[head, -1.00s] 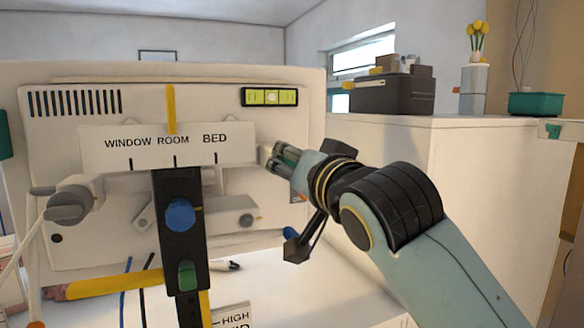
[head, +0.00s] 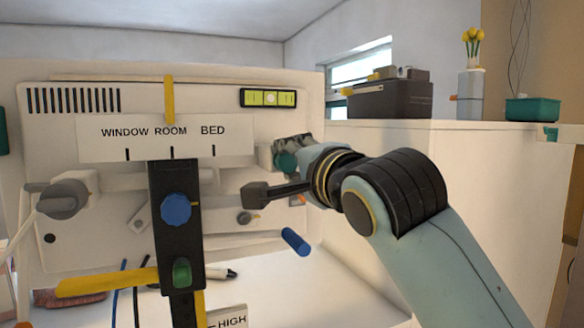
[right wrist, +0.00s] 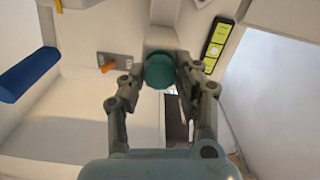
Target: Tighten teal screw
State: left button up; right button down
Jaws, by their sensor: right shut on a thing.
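The teal screw (head: 286,161) is at the right side of the white panel, partly hidden by my right gripper in the head view. In the right wrist view its round teal head (right wrist: 161,71) sits between the two fingers. My right gripper (head: 283,154) is shut on it, and its fingers (right wrist: 158,76) touch both sides of the head. My left gripper does not show in either view.
A black upright bar with a blue knob (head: 175,208) and a green knob (head: 182,272) stands before the panel. A yellow-green level (head: 269,97) is at the panel's upper right. A blue handle (head: 296,242) sticks out below my right gripper. A grey knob (head: 64,200) is at left.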

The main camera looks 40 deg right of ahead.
jog(key=shift+f+m+b, duration=0.1)
jog(key=shift+m+b, duration=0.2)
jog(key=shift+m, duration=0.8)
jog(key=c, duration=0.9)
grip_release()
jog(key=shift+c, duration=0.2)
